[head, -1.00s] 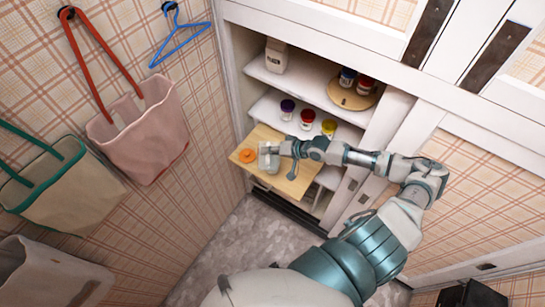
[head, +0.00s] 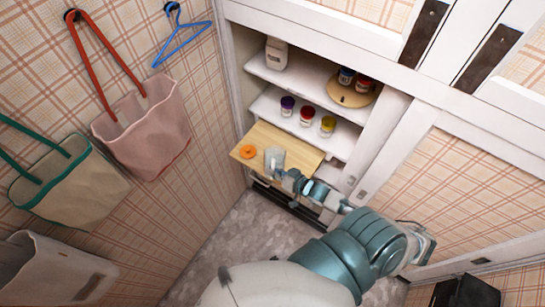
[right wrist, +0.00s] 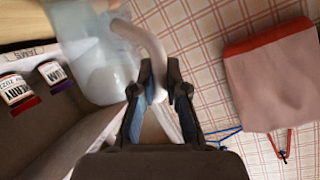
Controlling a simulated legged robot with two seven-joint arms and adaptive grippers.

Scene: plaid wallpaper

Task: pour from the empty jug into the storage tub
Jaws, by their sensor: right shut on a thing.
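A pale translucent jug (head: 274,158) is over the wooden board at the closet in the head view. In the right wrist view the jug body (right wrist: 105,62) fills the upper left, with its curved handle (right wrist: 143,38) running down to the fingers. My right gripper (head: 283,175) is shut on the handle, at the near side of the jug; its fingertips (right wrist: 159,92) show in the wrist view. I cannot tell whether the jug touches the board. I cannot pick out a storage tub with certainty. My left gripper is not in view.
The wooden board (head: 308,157) also bears an orange disc (head: 248,151). Small jars (head: 306,117) stand on the shelf behind, with a white container (head: 276,54) above. Bags (head: 150,130) hang on the left wall. The grey floor (head: 240,235) is clear.

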